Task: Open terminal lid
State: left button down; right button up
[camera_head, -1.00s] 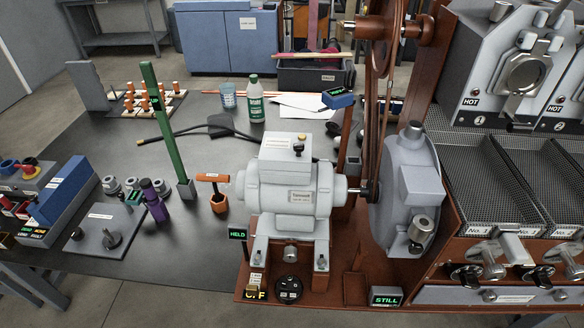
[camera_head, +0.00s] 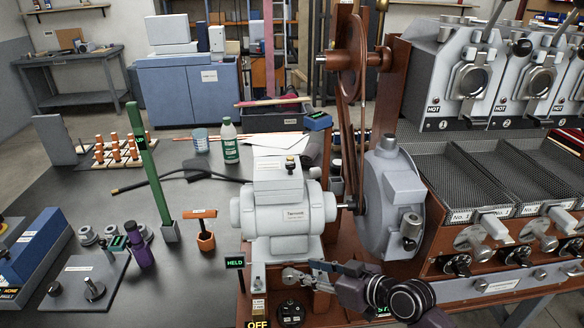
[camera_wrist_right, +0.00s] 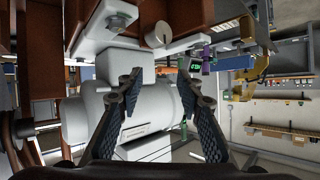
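The light grey motor (camera_head: 284,212) stands on the red-brown machine base. Its square terminal box (camera_head: 272,186) sits on top, and the box's flat lid (camera_head: 268,166) looks closed. A small dark knob (camera_head: 290,168) with a yellowish top stands near the lid's right edge. My right gripper (camera_head: 303,273) is low in front of the motor, below the box and apart from the lid. In the right wrist view its two dark fingers (camera_wrist_right: 166,92) are spread with nothing held, and the pale motor body (camera_wrist_right: 90,115) lies behind them. My left gripper is not in view.
A belt wheel (camera_head: 352,55) and grey housing (camera_head: 392,200) stand right of the motor. A green post (camera_head: 150,175) and an orange-handled tool (camera_head: 204,228) stand to its left. A HELD sign (camera_head: 235,262) is at the front left. Mesh trays (camera_head: 455,175) fill the right side.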

jog(key=w+r+n+t+y, duration=0.15)
jog(key=w+r, duration=0.35)
jog(key=r, duration=0.6)
jog(key=t+y, duration=0.2)
jog(key=y, duration=0.1)
send_near(293, 165)
jog(key=x, duration=0.4)
jog(key=shift+h, duration=0.25)
jog(key=p+x, duration=0.1)
jog(key=x, duration=0.5)
jog(key=shift+r+p, duration=0.15)
jog(key=shift+p, duration=0.25)
jog(key=shift+w+a, duration=0.3)
jog(key=shift+a, duration=0.05)
grip_shut()
